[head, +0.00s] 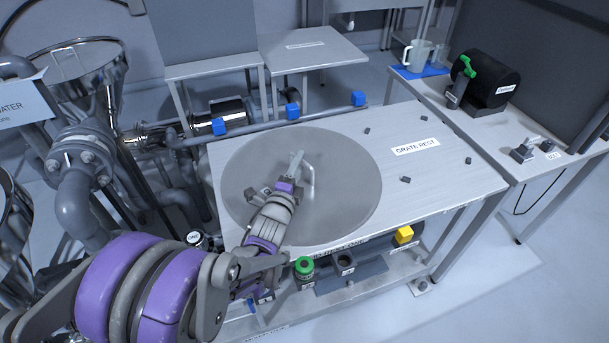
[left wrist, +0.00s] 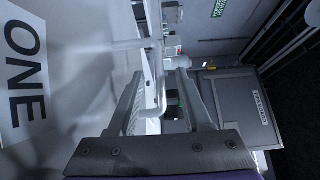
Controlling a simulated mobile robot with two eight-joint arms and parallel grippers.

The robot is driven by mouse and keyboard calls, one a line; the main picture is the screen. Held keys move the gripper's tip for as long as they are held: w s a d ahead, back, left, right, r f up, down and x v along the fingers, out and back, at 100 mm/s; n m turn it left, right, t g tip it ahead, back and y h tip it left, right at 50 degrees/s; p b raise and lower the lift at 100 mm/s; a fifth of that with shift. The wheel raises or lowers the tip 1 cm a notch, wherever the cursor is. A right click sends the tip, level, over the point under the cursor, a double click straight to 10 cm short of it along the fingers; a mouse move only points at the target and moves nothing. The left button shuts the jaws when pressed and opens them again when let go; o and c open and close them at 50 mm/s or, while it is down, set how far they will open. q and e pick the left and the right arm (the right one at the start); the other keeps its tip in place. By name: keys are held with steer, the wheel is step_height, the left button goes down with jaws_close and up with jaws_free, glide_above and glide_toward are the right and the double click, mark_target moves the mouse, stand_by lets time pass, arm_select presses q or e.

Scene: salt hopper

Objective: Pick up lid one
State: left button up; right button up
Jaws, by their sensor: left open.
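Lid one is a large round grey disc (head: 345,185) on the left part of the table in the head view. Its upright handle (head: 309,180) stands near the middle. In the left wrist view a white label reading ONE (left wrist: 22,75) lies on the pale lid surface. My left gripper (head: 292,172) is open over the lid, beside the handle in the head view. In the left wrist view the pale bar handle (left wrist: 157,80) shows between the two open fingers (left wrist: 160,100); I cannot tell whether either finger touches it. My right gripper is not in view.
The table's right part, marked GRATE REST (head: 416,147), is clear except for small dark blocks. Pipes and a steel funnel (head: 75,70) stand at left. A side bench (head: 480,125) is at right.

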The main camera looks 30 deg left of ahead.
arm_select(q)
steer(key=x, duration=0.5)
steer(key=shift+w, duration=0.1)
jaws_close()
stand_by(1.2)
